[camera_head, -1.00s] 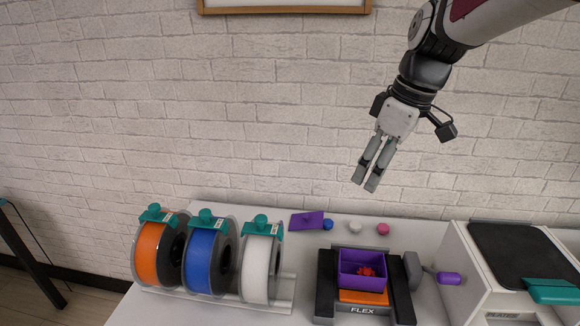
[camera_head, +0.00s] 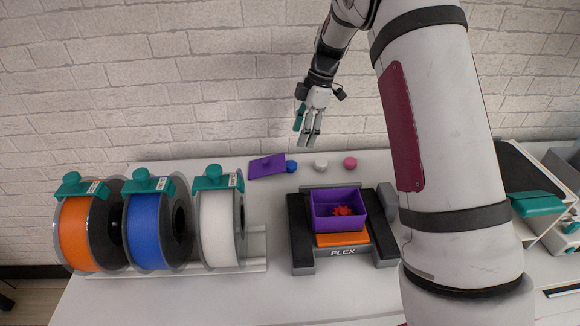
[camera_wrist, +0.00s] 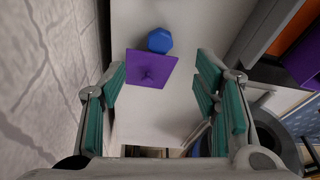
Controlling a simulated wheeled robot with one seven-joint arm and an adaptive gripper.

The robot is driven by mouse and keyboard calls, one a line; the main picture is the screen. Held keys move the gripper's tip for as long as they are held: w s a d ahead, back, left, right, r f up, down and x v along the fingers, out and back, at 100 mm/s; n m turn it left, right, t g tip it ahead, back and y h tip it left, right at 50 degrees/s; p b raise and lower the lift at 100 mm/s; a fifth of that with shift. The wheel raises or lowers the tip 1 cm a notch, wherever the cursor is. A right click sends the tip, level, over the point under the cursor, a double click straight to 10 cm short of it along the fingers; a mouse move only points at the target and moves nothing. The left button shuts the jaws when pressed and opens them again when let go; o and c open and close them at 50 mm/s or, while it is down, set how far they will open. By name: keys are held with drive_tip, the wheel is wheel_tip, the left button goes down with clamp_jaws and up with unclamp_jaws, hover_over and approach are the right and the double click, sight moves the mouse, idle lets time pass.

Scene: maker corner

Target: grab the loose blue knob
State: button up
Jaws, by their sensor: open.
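The loose blue knob (camera_head: 291,167) lies on the white table near the wall, just right of a purple plate (camera_head: 267,166). In the wrist view the blue knob (camera_wrist: 160,40) is faceted and shows at the top, just beyond the purple plate (camera_wrist: 152,69). My gripper (camera_head: 309,143) is open and empty, pointing down in the air above the back of the table, a little right of the knob. In the wrist view its teal-padded fingers (camera_wrist: 160,95) stand wide apart, with the plate and knob seen between and beyond them.
A white knob (camera_head: 321,165) and a pink knob (camera_head: 350,163) lie to the right in the same row. In front stands a black FLEX device (camera_head: 300,235) holding a purple bin (camera_head: 338,224). Orange, blue (camera_head: 158,236) and white spools stand left. The brick wall is close behind.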

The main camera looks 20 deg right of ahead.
sight(291, 164)
drive_tip(key=x, duration=1)
drive_tip(key=shift+a+f, duration=0.15)
drive_tip(key=shift+a, duration=0.05)
drive_tip(key=c, duration=0.9)
